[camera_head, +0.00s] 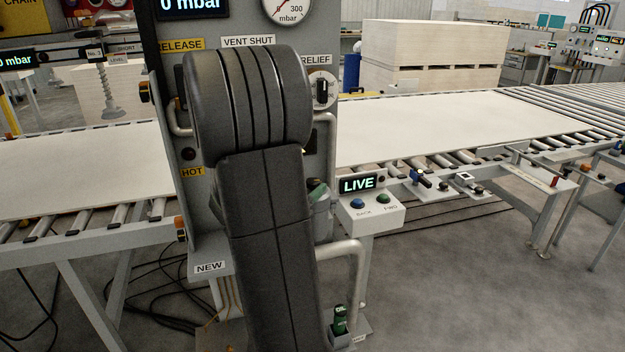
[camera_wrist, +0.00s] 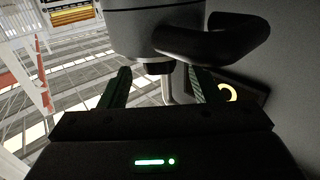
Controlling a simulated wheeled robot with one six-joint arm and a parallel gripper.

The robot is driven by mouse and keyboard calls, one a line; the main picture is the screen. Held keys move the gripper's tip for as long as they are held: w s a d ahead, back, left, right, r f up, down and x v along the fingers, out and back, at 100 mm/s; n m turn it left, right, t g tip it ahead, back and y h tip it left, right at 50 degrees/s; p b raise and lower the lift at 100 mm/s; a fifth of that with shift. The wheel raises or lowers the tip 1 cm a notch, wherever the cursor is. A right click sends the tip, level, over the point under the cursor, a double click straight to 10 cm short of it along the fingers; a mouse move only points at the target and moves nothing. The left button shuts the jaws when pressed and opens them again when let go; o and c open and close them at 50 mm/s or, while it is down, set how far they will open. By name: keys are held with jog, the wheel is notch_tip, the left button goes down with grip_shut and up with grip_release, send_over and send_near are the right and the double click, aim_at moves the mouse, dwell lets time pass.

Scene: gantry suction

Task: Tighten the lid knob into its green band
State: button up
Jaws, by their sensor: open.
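In the wrist view my gripper (camera_wrist: 160,72) is open, one finger on each side. A small dark knob-like stub (camera_wrist: 152,68) shows between and just beyond the fingertips. It sits under a grey rounded body (camera_wrist: 150,25) with a thick black loop handle (camera_wrist: 225,42). I cannot tell for certain that this stub is the lid knob, nor whether the fingers touch it. No green band is clear there. In the head view my arm hides my gripper. A grey vessel with a green part (camera_head: 321,205) shows partly behind the arm's right edge.
A grey panel (camera_head: 168,100) with gauge and labels stands behind my arm. A "LIVE" control box (camera_head: 372,212) and bent grey pipes (camera_head: 355,262) are close on the right. Roller conveyors carry pale boards (camera_head: 450,125) on both sides. A yellow-lit ring (camera_wrist: 228,92) is near the right finger.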

aim_at(312, 180)
jog(key=shift+x, duration=1.6)
jog(key=c, duration=1)
jog(key=shift+a+r+m+g+h+p, duration=0.1)
jog(key=shift+r+m+g+h+p, duration=0.1)
jog(key=shift+m+g+h+p, duration=0.8)
jog(key=shift+f+m+g+h+p, duration=0.15)
jog(key=shift+m+g+h+p, duration=0.9)
jog(key=shift+m+g+h, duration=0.65)
jog(key=o, duration=1)
notch_tip(312, 180, up, 10)
jog(key=shift+b, duration=0.4)
